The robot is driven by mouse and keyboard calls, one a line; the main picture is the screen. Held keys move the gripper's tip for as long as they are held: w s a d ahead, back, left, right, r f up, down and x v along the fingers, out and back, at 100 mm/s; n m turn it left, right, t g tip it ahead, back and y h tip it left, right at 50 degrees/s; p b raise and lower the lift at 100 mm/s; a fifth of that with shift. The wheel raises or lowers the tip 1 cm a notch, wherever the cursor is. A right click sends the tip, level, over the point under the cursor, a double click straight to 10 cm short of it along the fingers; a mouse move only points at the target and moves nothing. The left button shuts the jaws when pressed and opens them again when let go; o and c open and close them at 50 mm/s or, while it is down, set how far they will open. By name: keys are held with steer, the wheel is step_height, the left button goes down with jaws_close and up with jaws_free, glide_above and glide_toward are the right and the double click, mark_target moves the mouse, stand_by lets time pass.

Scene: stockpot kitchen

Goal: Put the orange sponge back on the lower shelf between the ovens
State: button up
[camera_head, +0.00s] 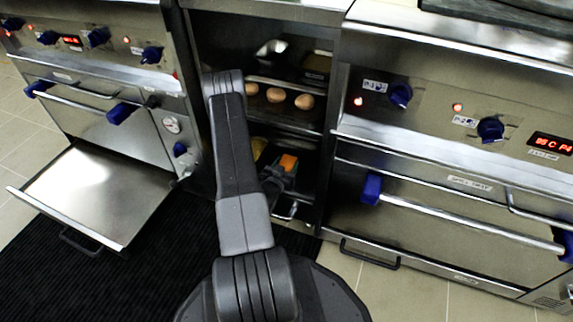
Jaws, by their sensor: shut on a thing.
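The orange sponge (289,163) shows as a small orange patch at the tip of my gripper (284,174). My gripper is shut on it, low in the opening between the two ovens. The lower shelf (302,157) lies in this opening, under the shelf with the eggs. I cannot tell whether the sponge touches the shelf. My arm crosses the middle of the view and hides the left part of the opening.
Several brown eggs (304,102) sit on the shelf above. The left oven's door (95,190) hangs open over a black mat (110,270). The right oven (450,210) is closed. A yellow thing (259,147) shows beside my arm, partly hidden.

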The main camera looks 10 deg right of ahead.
steer(key=shift+f, duration=0.55)
steer(key=o, duration=1.1)
steer(key=p+v, duration=0.4)
steer(key=v, duration=0.9)
steer(key=shift+s+a, duration=0.2)
steer(key=shift+s, duration=0.1)
